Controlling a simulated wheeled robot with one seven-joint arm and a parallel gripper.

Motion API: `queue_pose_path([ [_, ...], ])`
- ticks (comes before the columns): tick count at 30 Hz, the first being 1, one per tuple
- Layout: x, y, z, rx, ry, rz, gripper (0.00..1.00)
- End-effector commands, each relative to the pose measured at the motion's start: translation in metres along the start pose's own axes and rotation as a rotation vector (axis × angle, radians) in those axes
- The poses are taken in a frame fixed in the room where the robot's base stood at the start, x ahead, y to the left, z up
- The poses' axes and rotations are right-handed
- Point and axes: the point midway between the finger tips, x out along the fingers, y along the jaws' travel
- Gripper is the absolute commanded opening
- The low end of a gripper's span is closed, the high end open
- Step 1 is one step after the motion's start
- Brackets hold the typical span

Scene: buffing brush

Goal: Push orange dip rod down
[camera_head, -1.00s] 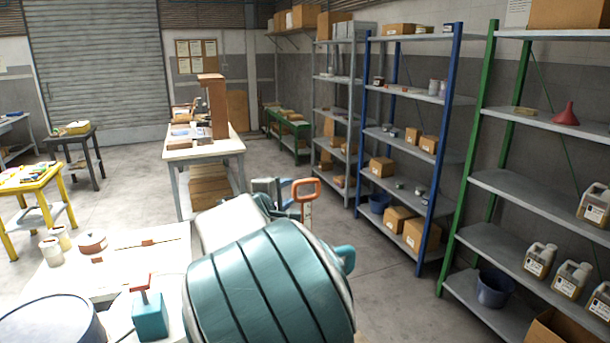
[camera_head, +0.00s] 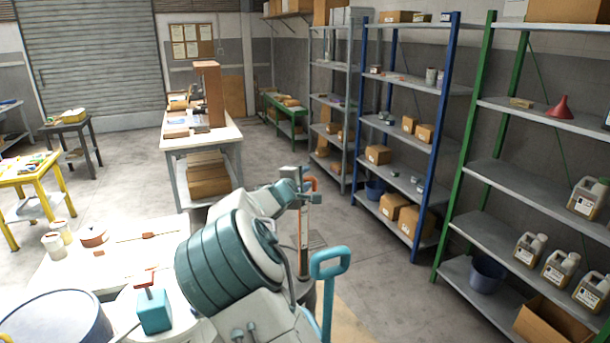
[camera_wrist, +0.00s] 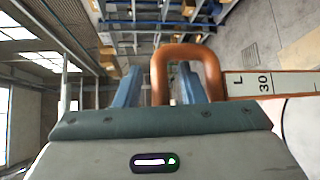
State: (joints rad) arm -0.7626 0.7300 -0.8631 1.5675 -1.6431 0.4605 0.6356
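The orange dip rod (camera_head: 304,236) stands upright in the head view, to the right of my arm. Its looped orange handle (camera_head: 314,183) is at the top, partly hidden by my gripper (camera_head: 296,182). In the wrist view the orange handle (camera_wrist: 186,51) is a large loop, with a pale scale strip marked "L 30" (camera_wrist: 265,83) to its right. My gripper (camera_wrist: 159,84) is open. One side of the loop lies between the two blue fingers, with visible gaps, and the right finger overlaps the loop's opening. Contact cannot be told.
A teal-handled rod (camera_head: 328,265) stands close to the right of my arm.

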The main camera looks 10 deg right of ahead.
Motion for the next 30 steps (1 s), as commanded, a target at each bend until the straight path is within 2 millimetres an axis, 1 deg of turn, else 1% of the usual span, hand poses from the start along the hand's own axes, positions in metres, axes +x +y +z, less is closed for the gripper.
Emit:
queue_pose_path([
  [3, 0.004, 0.000, 0.001, -0.001, -0.001, 0.000, 0.36],
  [11, 0.005, 0.000, 0.001, 0.000, -0.001, 0.000, 0.36],
  [12, 0.004, 0.000, 0.000, 0.000, -0.001, 0.000, 0.25],
  [15, 0.004, 0.000, 0.000, 0.000, 0.000, 0.000, 0.00],
  [23, 0.005, -0.003, 0.000, 0.000, 0.000, 0.000, 0.00],
  [26, 0.005, -0.009, -0.001, 0.000, 0.000, -0.001, 0.00],
  [30, 0.007, -0.024, -0.003, -0.001, 0.001, -0.001, 0.00],
])
